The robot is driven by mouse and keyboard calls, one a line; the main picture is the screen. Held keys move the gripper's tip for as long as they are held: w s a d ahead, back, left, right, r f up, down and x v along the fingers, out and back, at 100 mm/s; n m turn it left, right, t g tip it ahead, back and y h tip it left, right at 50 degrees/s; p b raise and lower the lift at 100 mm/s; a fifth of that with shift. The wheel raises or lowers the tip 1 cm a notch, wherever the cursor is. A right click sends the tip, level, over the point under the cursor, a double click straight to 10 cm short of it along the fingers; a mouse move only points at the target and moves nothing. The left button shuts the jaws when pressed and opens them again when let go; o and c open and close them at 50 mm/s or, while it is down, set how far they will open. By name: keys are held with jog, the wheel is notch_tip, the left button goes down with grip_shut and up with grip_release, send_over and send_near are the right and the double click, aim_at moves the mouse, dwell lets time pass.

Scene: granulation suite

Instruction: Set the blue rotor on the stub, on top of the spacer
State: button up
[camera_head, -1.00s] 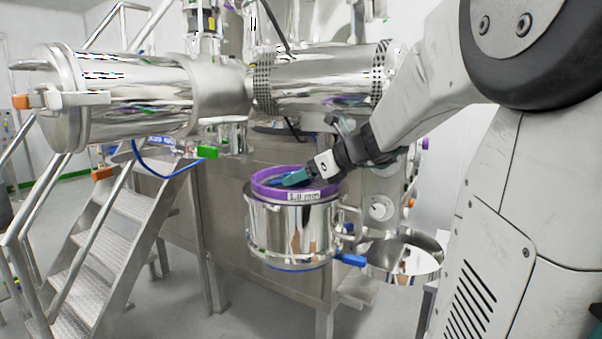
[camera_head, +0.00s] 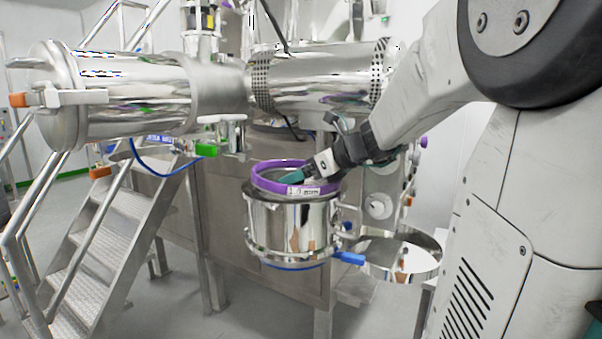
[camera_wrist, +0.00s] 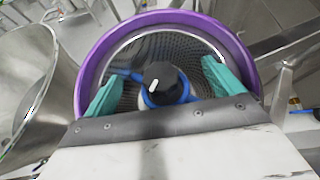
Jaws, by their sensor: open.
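The blue rotor (camera_wrist: 179,94) lies inside the mesh bowl in the wrist view, a blue ring and arms around a black knob (camera_wrist: 163,82) with a white mark. My gripper (camera_wrist: 163,88) is open, with one teal finger on each side of the knob and apart from it. In the head view my gripper (camera_head: 291,176) reaches down inside the purple rim, and the rotor is hidden there. The stub and spacer are hidden under the rotor and knob, so I cannot tell how it is seated.
The purple screen ring (camera_head: 275,188) sits on the steel housing (camera_head: 292,226) and closely surrounds my fingers. An open steel vessel (camera_head: 402,254) stands to the right. Metal stairs (camera_head: 100,235) are at the left, and a large steel cylinder (camera_head: 320,80) is above.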

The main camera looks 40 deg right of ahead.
jog(key=v, duration=0.3)
jog(key=f+v, duration=0.1)
jog(key=v, duration=0.2)
jog(key=shift+s+d, duration=0.1)
jog(key=shift+d, duration=0.1)
jog(key=shift+s+r, duration=0.65)
jog(key=shift+r, duration=0.2)
jog(key=shift+d, duration=0.1)
